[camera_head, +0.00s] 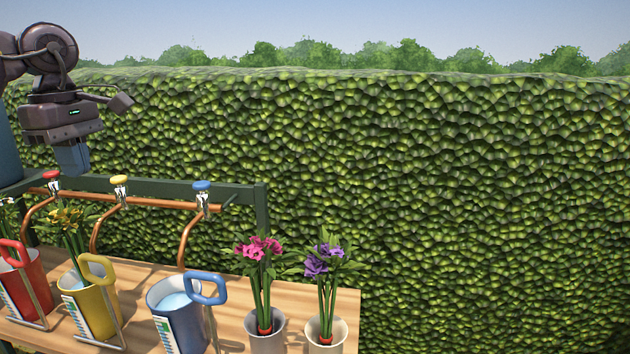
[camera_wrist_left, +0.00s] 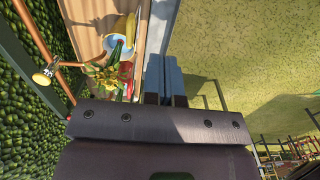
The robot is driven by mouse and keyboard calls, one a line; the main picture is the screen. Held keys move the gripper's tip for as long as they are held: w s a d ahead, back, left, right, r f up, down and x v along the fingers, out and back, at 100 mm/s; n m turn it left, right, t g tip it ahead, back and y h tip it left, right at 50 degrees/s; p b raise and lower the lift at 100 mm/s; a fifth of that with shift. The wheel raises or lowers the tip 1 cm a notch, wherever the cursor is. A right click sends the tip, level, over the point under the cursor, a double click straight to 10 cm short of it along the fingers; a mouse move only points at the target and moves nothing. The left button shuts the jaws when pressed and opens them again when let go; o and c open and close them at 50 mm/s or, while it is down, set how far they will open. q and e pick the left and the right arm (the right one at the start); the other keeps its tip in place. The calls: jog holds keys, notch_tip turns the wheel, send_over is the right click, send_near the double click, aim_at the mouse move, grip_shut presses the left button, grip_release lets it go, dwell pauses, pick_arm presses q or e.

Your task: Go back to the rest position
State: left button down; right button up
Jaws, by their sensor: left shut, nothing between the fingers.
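My left gripper (camera_head: 72,160) hangs at the upper left in the head view, above the red tap and the pipe. It points down, is shut and holds nothing. In the left wrist view its two blue-grey fingers (camera_wrist_left: 163,78) lie together, beside the table's edge. My right gripper is not in either view.
A wooden table (camera_head: 258,299) holds a red bucket (camera_head: 35,285), a yellow bucket (camera_head: 95,305) and a blue bucket (camera_head: 180,318) with water. White pots with pink flowers (camera_head: 258,248) and purple flowers (camera_head: 325,258) stand at right. Taps on copper pipes (camera_head: 150,201) rise behind.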

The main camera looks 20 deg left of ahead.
pick_arm(q)
jog(key=s+d+f+n+t+h+p, duration=0.2)
jog(key=d+f+n+t+h, duration=0.1)
jog(key=d+f+n+h, duration=0.4)
jog(key=s+d+f+n+t+h+p, duration=0.1)
jog(key=d+f+n+t+h+p, duration=0.15)
jog(key=f+n, duration=0.45)
jog(key=s+d+f+n+t+h+p, duration=0.15)
jog(key=d+f+n+t+h, duration=0.3)
jog(key=f, duration=0.55)
jog(key=s+d+f+n+y+p, duration=0.2)
jog(key=s+d+f+n+y, duration=0.2)
jog(key=n, duration=1.2)
jog(key=s+d+f+n+y+p, duration=0.3)
jog(key=s+f+n+y, duration=0.7)
jog(key=s+n, duration=0.7)
notch_tip(320, 180, down, 4)
jog(key=shift+s+d+r+t, duration=0.15)
jog(key=shift+d+t, duration=0.25)
jog(key=shift+d, duration=0.4)
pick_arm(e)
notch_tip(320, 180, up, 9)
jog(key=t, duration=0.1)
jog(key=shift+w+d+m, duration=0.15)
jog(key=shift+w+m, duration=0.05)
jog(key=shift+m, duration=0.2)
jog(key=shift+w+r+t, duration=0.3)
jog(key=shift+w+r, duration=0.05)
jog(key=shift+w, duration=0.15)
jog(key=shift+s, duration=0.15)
